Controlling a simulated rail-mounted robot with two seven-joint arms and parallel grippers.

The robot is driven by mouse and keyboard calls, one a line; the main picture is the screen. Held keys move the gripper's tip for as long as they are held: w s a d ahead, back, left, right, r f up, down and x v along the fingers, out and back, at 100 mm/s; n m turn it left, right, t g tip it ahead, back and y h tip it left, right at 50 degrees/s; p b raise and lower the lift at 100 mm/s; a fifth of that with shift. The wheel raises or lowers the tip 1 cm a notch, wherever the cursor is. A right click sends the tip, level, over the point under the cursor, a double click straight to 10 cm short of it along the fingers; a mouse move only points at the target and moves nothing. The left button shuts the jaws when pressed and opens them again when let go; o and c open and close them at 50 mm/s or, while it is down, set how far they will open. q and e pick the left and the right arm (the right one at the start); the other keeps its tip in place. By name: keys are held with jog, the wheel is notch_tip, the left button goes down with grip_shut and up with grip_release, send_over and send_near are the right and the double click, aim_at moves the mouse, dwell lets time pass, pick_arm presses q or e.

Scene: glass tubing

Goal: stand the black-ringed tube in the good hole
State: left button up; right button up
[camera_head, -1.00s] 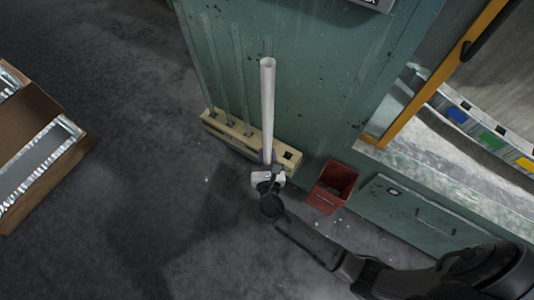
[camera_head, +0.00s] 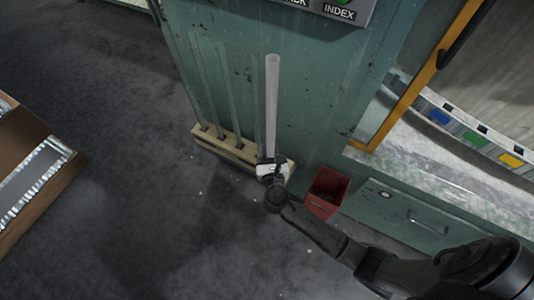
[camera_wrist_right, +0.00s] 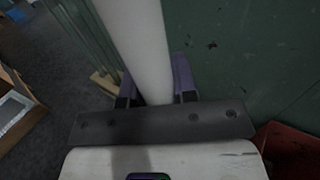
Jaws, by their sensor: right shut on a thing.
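A long pale tube (camera_head: 272,100) stands nearly upright in my right gripper (camera_head: 268,163). The gripper is shut on its lower part, and the tube also fills the top middle of the right wrist view (camera_wrist_right: 138,45). No black ring shows on the visible part. A pale yellow wooden rack (camera_head: 215,145) stands against the green cabinet. The gripper and tube cover its right end, so the holes there and the tube's bottom are hidden. I cannot tell whether the tube touches the rack. My left gripper is not in view.
Several clear glass tubes (camera_head: 225,90) stand in the rack's left part. An open red bin (camera_head: 326,192) is just right of my right gripper. A wooden crate (camera_head: 40,180) of glass tubing lies at the far left. The floor between is clear.

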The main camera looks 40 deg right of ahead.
jog(key=shift+w+d, duration=2)
jog(key=shift+d, duration=2.1)
notch_tip(320, 180, down, 9)
jog(key=b, duration=0.6)
jog(key=o, duration=1)
jog(key=shift+o, duration=0.2)
